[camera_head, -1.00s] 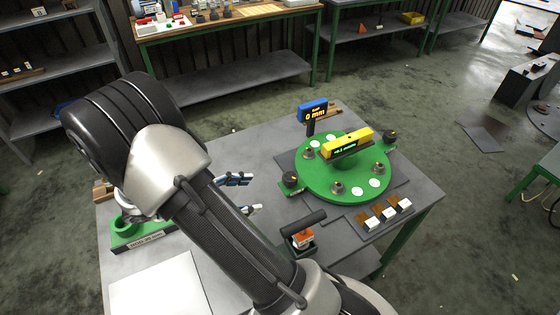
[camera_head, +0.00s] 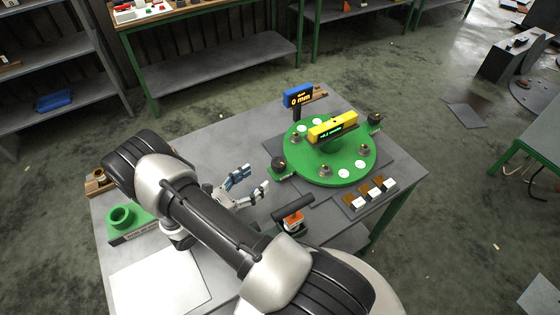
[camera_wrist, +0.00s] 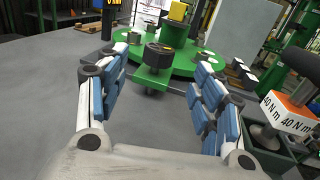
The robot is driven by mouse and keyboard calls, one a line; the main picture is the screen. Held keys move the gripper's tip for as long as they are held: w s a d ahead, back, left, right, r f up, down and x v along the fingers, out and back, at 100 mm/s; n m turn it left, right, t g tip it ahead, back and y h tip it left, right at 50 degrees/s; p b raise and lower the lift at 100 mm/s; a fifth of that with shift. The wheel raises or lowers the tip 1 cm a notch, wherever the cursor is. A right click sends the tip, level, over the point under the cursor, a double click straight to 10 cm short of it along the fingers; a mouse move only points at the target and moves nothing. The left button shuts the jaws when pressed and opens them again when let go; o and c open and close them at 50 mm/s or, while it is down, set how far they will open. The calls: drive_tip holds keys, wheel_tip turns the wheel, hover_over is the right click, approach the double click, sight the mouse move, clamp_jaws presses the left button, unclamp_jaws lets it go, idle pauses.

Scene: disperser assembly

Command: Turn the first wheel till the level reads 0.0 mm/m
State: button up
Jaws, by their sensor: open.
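A yellow level (camera_head: 332,127) with a small green readout lies on top of the round green plate (camera_head: 345,154); its digits are too small to read surely. A black wheel (camera_head: 278,163) sits on a green lug at the plate's near left edge. It also shows in the wrist view (camera_wrist: 160,56), ahead of and between my fingers as pictured. A second black wheel (camera_head: 374,117) is on the plate's far right edge. My gripper (camera_head: 253,180) is open and empty, close beside the near wheel, with its blue-padded fingers (camera_wrist: 163,62) spread. No contact shows.
A blue display reading 0 mm (camera_head: 298,97) stands behind the plate. A torque tool marked 40 N m (camera_wrist: 291,113) sits in a holder to the right of my gripper. Small blocks (camera_head: 372,192) lie before the plate. A green ring part (camera_head: 121,218) and white sheet (camera_head: 160,281) are at left.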

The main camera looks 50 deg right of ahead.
sight(280, 161)
drive_tip(key=d, duration=0.7)
drive_tip(key=s+d+b, duration=0.1)
drive_tip(key=d, duration=0.3)
drive_tip(key=shift+s+d, duration=0.1)
drive_tip(key=shift+d, duration=0.25)
